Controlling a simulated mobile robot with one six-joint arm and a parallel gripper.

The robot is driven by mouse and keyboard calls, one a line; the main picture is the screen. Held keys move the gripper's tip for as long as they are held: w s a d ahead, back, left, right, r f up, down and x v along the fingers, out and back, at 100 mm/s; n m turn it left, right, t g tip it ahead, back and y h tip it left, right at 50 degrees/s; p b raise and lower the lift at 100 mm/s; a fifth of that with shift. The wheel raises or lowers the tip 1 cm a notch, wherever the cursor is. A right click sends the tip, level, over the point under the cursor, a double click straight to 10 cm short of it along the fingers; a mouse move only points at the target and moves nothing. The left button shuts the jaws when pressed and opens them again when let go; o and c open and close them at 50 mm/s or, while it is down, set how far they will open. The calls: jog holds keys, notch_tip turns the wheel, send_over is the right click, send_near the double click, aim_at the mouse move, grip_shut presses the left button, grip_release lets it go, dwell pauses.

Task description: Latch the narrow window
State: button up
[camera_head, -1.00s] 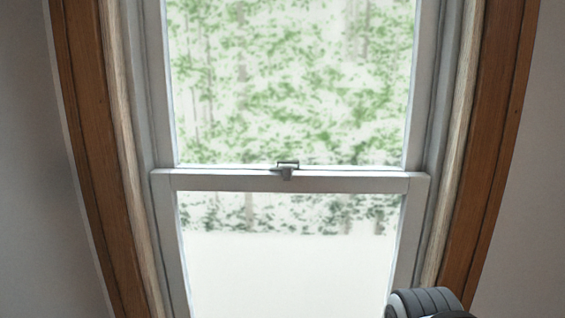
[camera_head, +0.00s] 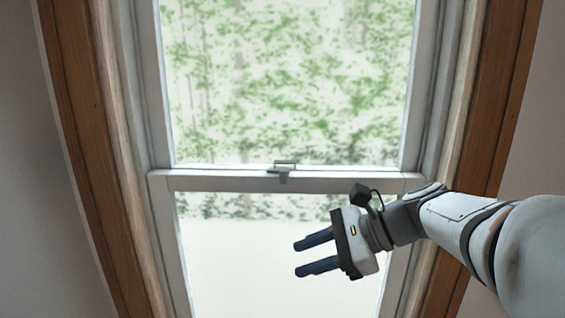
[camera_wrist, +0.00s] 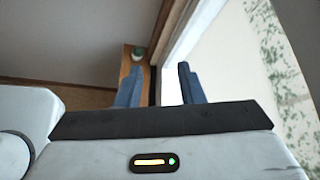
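The narrow window has a white frame (camera_head: 210,180) with an upper and a lower sash. A small grey latch (camera_head: 283,170) sits at the middle of the meeting rail. Its lever appears to point a little to the left. My gripper (camera_head: 298,256) is in front of the lower pane, below and slightly right of the latch, and apart from it. Its two dark blue fingers are spread and empty, pointing left. In the wrist view the open fingers (camera_wrist: 158,85) show with nothing between them. The latch is not visible in the wrist view.
Wooden trim (camera_head: 500,110) borders the window on both sides, with plain walls beyond. The space in front of the upper pane is clear.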

aim_at(284, 170)
jog(key=w+d+r+m+t+y+p, duration=0.1)
jog(key=w+r+m+y, duration=0.2)
jog(key=r, duration=0.3)
jog(key=w+d+r+m+t+y, duration=0.1)
jog(key=w+d+r+m+y, duration=0.1)
jog(key=w+r, duration=0.25)
jog(key=shift+y, duration=0.3)
jog(key=shift+r+p+x, duration=0.2)
jog(key=shift+p+x, duration=0.25)
jog(key=shift+x, duration=0.8)
jog(key=shift+r+p+x, duration=0.2)
jog(key=shift+p+x, duration=0.2)
jog(key=shift+x, duration=0.9)
jog(key=shift+r+p+x, duration=0.25)
jog(key=shift+p+x, duration=0.2)
jog(key=shift+x, duration=0.8)
jog(key=shift+s, duration=0.15)
jog(key=shift+c, duration=0.3)
